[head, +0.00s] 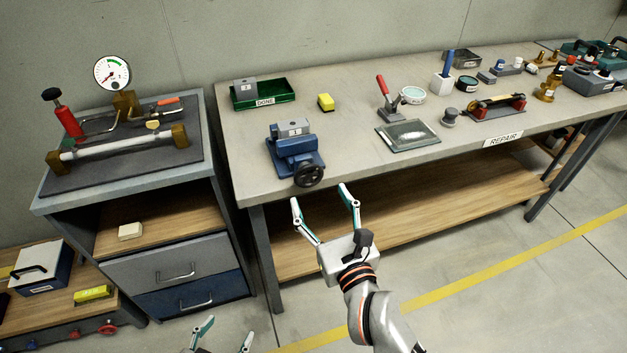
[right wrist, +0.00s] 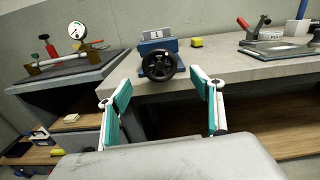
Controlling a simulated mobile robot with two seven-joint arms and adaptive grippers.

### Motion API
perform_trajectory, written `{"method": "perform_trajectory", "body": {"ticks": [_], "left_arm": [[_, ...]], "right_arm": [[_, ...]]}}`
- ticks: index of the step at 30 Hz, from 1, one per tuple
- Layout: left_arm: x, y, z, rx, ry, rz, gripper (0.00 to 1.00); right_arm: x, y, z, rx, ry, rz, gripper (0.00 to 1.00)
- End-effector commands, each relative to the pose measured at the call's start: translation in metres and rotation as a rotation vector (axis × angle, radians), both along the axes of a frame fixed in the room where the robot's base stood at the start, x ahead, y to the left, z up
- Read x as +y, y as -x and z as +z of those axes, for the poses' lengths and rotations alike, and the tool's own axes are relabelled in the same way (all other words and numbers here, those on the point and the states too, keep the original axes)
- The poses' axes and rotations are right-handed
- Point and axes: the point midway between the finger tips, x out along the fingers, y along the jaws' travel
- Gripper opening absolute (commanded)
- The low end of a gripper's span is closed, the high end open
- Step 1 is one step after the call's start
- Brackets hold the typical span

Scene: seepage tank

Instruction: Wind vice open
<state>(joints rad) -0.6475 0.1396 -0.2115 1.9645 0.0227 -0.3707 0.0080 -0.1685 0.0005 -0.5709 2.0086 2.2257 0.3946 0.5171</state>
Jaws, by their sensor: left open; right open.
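The blue vice (head: 295,156) stands near the front left edge of the repair bench. A grey block marked 1 (head: 292,128) sits at its top, between or on the jaws; I cannot tell which. Its black handwheel (head: 308,175) faces the front edge. My right gripper (head: 321,193) is open and empty, just in front of and below the handwheel, apart from it. In the right wrist view the handwheel (right wrist: 159,65) shows beyond and between the open fingers (right wrist: 160,93). My left gripper (head: 226,332) is open and empty, low at the bottom edge, far from the vice.
A green DONE tray (head: 263,96) holding a grey block and a yellow block (head: 326,102) lie behind the vice. A red-handled clamp (head: 388,100) and a glass plate (head: 409,136) stand to its right. A drawer cabinet (head: 174,263) with a gauge rig adjoins on the left.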

Motion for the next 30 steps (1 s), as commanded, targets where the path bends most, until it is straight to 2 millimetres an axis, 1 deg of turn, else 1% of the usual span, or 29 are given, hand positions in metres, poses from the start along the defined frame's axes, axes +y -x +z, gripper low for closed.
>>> {"method": "perform_trajectory", "body": {"ticks": [1,3,6,10,15,22,23,24,27,30], "left_arm": [[-0.001,0.001,0.001,0.002,0.002,0.000,0.65],[-0.001,0.002,0.001,0.003,0.004,0.001,0.65],[-0.001,0.002,0.001,0.005,0.005,0.001,0.65],[-0.001,0.002,0.001,0.004,0.006,0.001,0.65],[-0.001,0.002,0.002,0.003,0.006,0.001,0.65],[-0.001,0.000,0.004,0.000,0.006,0.001,0.65],[-0.001,0.000,0.004,-0.001,0.006,0.001,0.65],[-0.001,0.000,0.004,-0.003,0.006,0.002,0.65],[-0.001,-0.001,0.005,-0.003,0.006,0.002,0.65],[-0.001,-0.001,0.005,-0.004,0.005,0.001,0.65]], "right_arm": [[0.003,-0.009,0.003,-0.003,-0.001,-0.001,0.65],[0.006,-0.019,0.002,-0.003,-0.001,-0.001,0.65],[0.011,-0.033,0.002,-0.003,0.000,-0.001,0.65],[0.015,-0.047,0.001,-0.004,0.002,-0.002,0.65],[0.018,-0.054,0.000,-0.002,0.002,-0.001,0.65],[0.018,-0.055,0.000,-0.002,0.003,-0.001,0.65],[0.018,-0.055,0.000,-0.002,0.003,-0.001,0.60],[0.018,-0.055,0.000,-0.003,0.002,-0.001,0.50],[0.018,-0.055,0.000,-0.002,0.003,-0.001,0.27],[0.017,-0.055,0.000,-0.002,0.003,-0.001,0.27]]}}
